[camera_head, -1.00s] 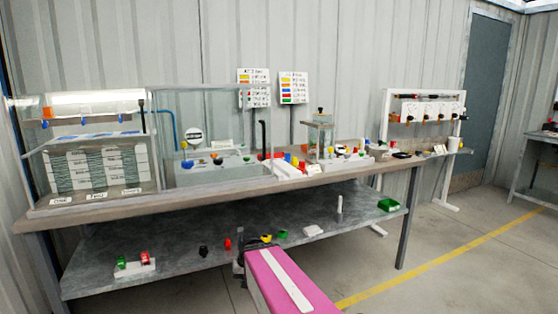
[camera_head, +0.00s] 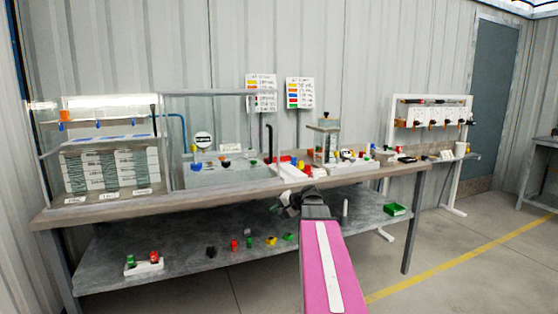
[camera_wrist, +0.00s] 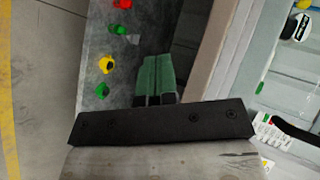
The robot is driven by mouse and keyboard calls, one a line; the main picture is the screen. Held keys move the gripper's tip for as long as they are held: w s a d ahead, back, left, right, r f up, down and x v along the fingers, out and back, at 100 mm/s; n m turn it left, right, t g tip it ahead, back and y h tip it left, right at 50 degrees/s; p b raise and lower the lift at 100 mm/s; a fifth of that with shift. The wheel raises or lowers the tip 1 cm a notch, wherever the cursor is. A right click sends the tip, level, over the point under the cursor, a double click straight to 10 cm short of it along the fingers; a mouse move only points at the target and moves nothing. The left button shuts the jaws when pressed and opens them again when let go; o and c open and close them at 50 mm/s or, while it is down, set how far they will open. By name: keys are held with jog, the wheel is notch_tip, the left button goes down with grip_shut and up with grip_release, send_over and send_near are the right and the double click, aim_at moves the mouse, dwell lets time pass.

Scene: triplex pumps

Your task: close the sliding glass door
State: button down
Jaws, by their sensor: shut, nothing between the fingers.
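A glass enclosure (camera_head: 217,92) with a grey frame stands on the left half of the bench, beside a lit glass section (camera_head: 110,170) with white stacked panels. I cannot tell which clear pane is the sliding door or how far open it is. My gripper (camera_head: 284,203) is in front of the bench's front edge, right of the enclosure and apart from its frame. In the wrist view my gripper (camera_wrist: 156,58) shows two green fingers close together with nothing between them. They are over the lower shelf, beside the bench edge.
The bench top (camera_head: 240,188) holds several small coloured parts and a small glass tank (camera_head: 325,140) right of the enclosure. The lower shelf (camera_head: 190,262) carries several coloured pieces, including a yellow one (camera_wrist: 106,64). A white rack (camera_head: 432,120) stands farther right.

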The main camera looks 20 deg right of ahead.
jog(key=w+d+r+m+t+y, duration=0.25)
jog(key=d+r+t, duration=0.35)
jog(key=d+r, duration=1.1)
send_near(278, 158)
jog(key=a+r, duration=0.2)
jog(key=a, duration=0.2)
jog(key=shift+m, duration=0.25)
jog(key=shift+w+a, duration=0.2)
jog(key=shift+a, duration=0.5)
jog(key=shift+w+a, duration=0.2)
jog(key=shift+a, duration=0.5)
jog(key=shift+w+a, duration=0.25)
jog(key=shift+a, duration=0.4)
jog(key=shift+a, duration=0.1)
jog(key=s+a, duration=0.1)
jog(key=a, duration=4.5)
jog(key=shift+s+a, duration=0.2)
jog(key=shift+a, duration=0.1)
